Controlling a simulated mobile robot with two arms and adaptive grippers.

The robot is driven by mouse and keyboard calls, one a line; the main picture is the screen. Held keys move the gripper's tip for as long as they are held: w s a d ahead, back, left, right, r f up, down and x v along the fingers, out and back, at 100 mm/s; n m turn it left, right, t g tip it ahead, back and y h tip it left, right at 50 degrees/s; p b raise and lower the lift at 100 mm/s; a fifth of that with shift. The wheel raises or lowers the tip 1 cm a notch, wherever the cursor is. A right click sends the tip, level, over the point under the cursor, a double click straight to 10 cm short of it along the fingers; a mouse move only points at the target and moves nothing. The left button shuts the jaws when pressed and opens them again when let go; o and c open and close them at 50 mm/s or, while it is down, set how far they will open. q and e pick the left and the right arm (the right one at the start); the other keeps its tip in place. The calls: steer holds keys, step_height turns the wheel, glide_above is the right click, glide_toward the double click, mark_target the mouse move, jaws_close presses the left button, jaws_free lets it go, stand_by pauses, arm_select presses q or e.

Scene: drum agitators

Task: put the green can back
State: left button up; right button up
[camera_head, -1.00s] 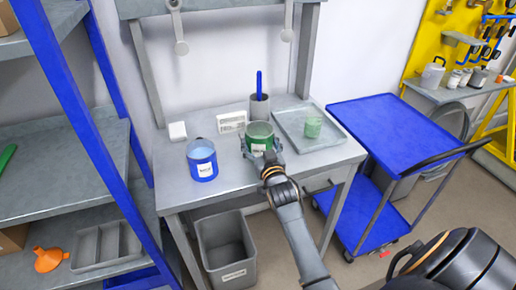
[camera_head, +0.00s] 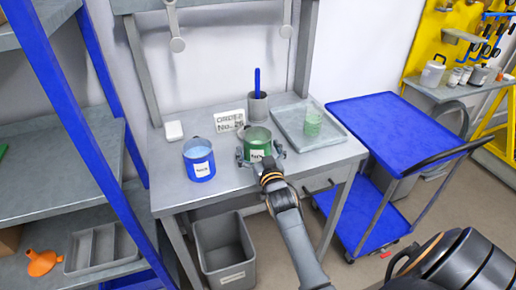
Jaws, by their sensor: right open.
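The green can (camera_head: 257,138), open at the top with a white label, stands upright on the grey workbench (camera_head: 220,188), right of a blue can (camera_head: 200,160). My right gripper (camera_head: 260,156) is open at the front of the green can. Its fingers are spread to the can's left and right sides. Whether a finger touches the can is too small to tell. My left gripper is not in view.
A tray (camera_head: 292,126) holding a translucent green cup (camera_head: 312,122) lies to the right. A pen cup (camera_head: 258,105) and an order sign (camera_head: 229,121) stand behind the cans. A grey bin (camera_head: 224,250) is below; a blue cart (camera_head: 380,125) stands right.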

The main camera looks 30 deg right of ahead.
steer(key=shift+r, duration=0.25)
steer(key=b+v, duration=0.1)
steer(key=v, duration=1.1)
steer(key=shift+f, duration=0.1)
steer(key=a+f+n+g+y, duration=0.1)
steer(key=a+f+g+y, duration=0.15)
steer(key=f, duration=0.65)
steer(key=a+f+n+g+y, duration=0.1)
steer(key=a+f, duration=0.2)
steer(key=f, duration=0.5)
steer(key=s+a+f+n+g+y, duration=0.1)
steer(key=s+a+f+g, duration=0.1)
steer(key=s+f, duration=0.35)
steer(key=s+a+f+g, duration=0.1)
steer(key=s+a+f, duration=0.1)
steer(key=f, duration=0.7)
steer(key=s+a+f+n+g+y, duration=0.15)
steer(key=s+f, duration=0.25)
steer(key=f, duration=0.4)
steer(key=s+f+g, duration=0.2)
steer(key=s+f, duration=0.3)
steer(key=s, duration=0.5)
steer(key=s+f+n+g, duration=0.1)
steer(key=s+f+g, duration=0.2)
steer(key=s+f, duration=0.3)
steer(key=s+f+g, duration=0.3)
steer(key=s+f, duration=0.2)
steer(key=s, duration=0.8)
steer(key=shift+s+d+f, duration=0.3)
steer(key=shift+s+d, duration=0.1)
